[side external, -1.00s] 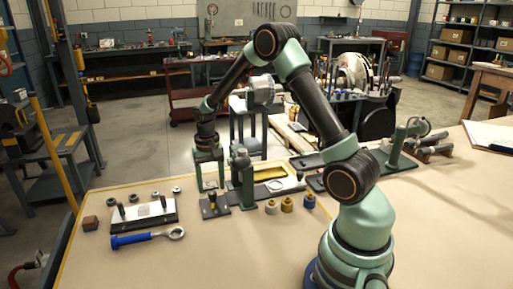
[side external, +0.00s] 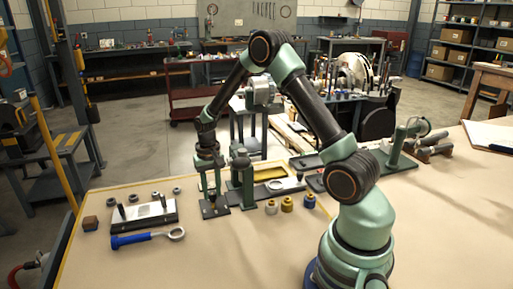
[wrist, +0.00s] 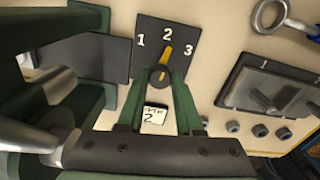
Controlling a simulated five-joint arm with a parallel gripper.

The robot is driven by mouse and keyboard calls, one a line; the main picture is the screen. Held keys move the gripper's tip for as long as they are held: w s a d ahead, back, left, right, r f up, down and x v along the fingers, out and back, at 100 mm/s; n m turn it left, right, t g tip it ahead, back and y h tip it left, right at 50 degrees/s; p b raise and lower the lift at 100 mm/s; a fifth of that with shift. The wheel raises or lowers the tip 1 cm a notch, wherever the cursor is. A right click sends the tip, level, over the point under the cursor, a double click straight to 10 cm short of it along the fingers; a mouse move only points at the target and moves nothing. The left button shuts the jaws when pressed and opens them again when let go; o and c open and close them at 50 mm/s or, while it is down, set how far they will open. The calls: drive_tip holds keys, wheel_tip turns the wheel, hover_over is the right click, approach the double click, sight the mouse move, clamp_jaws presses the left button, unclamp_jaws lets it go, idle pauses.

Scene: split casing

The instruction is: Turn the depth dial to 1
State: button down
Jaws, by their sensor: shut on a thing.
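The depth dial is a dark plate (wrist: 184,33) with white marks 1, 2 and 3, and a round black knob with a yellow pointer (wrist: 167,55). The pointer points at the 2. In the side view the dial plate (side external: 215,211) lies on the bench under my gripper (side external: 212,196). My gripper (wrist: 161,80) is shut on the knob, with one green finger on each side of it. A small white card (wrist: 154,115) beside the knob shows a 2 and partly hidden letters.
A green post fixture (side external: 242,170) stands close to the right of the dial. To the left are a metal block with black pegs (side external: 148,214) and a blue-handled ring tool (side external: 140,239). Several small caps (side external: 287,204) stand to the right. The front bench top is clear.

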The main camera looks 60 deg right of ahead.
sight(212, 192)
drive_tip(key=shift+n, duration=0.4)
drive_tip(key=c, duration=0.6)
unclamp_jaws()
drive_tip(key=shift+r, duration=0.1)
wheel_tip(212, 192, up, 12)
drive_tip(key=shift+o, duration=0.2)
